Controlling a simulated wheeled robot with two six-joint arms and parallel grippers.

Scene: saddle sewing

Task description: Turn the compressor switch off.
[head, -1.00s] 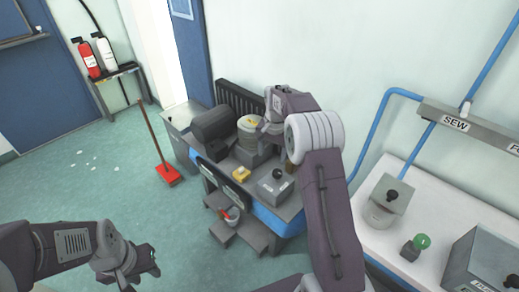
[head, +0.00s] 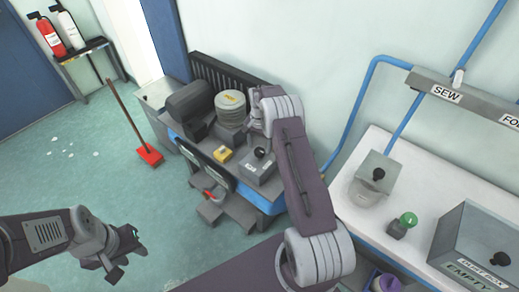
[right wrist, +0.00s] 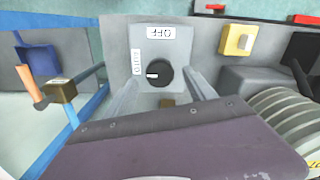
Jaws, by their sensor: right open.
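The compressor switch is a grey box (head: 257,168) with a black knob (head: 260,153) on the bench. In the right wrist view the knob (right wrist: 159,74) has a white mark at its left, towards the ON label (right wrist: 137,63); the OFF label (right wrist: 162,32) is above it. My right gripper (right wrist: 163,82) is open, with its fingers either side of the knob in that view. I cannot tell whether they touch it. In the head view my right arm partly hides the area behind the switch. My left gripper (head: 128,263) looks open and empty, away from the bench.
A yellow box (head: 222,154) and a round stacked unit (head: 231,108) are beside the switch. A white table (head: 345,208) at the right holds a green button (head: 408,219) and a grey bin (head: 470,235). A red broom (head: 150,155) stands on the floor at left.

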